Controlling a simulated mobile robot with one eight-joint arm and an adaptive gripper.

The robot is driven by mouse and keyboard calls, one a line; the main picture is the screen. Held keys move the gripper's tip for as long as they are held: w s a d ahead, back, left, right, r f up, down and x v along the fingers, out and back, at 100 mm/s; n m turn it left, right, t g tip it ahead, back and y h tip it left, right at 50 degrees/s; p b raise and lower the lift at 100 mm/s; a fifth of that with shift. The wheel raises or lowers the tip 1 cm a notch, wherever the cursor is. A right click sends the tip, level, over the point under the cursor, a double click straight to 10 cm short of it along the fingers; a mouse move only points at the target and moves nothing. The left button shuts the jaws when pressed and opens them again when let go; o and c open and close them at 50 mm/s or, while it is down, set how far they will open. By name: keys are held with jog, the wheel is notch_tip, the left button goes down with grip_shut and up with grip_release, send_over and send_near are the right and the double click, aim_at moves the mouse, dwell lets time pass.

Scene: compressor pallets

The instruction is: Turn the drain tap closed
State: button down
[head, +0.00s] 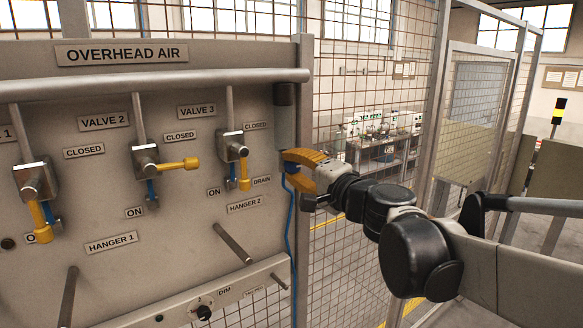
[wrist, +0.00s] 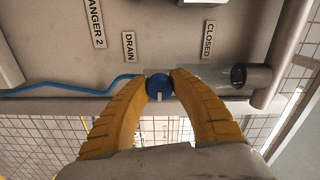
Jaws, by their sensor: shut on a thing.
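The drain tap is a round blue knob (wrist: 159,87) with a white mark, at the end of a clear cylinder below the pipe end. In the wrist view it sits between the two yellow fingertips. My gripper (wrist: 160,84) is shut on it, with a finger on either side. The DRAIN label (wrist: 130,47) and a CLOSED label (wrist: 208,39) are beside the tap in the wrist view.
The grey panel (head: 225,290) carries several yellow-handled valves, such as the one under VALVE 2 (head: 178,164), and hanger pegs (head: 233,243). A blue hose (head: 288,235) hangs down its right edge. Wire mesh fencing (head: 340,75) stands behind my arm.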

jog(key=shift+n, duration=0.4)
jog(key=c, duration=1.1)
grip_release()
jog(key=shift+o, duration=0.2)
jog(key=v, duration=1.2)
jog(key=shift+f, duration=0.15)
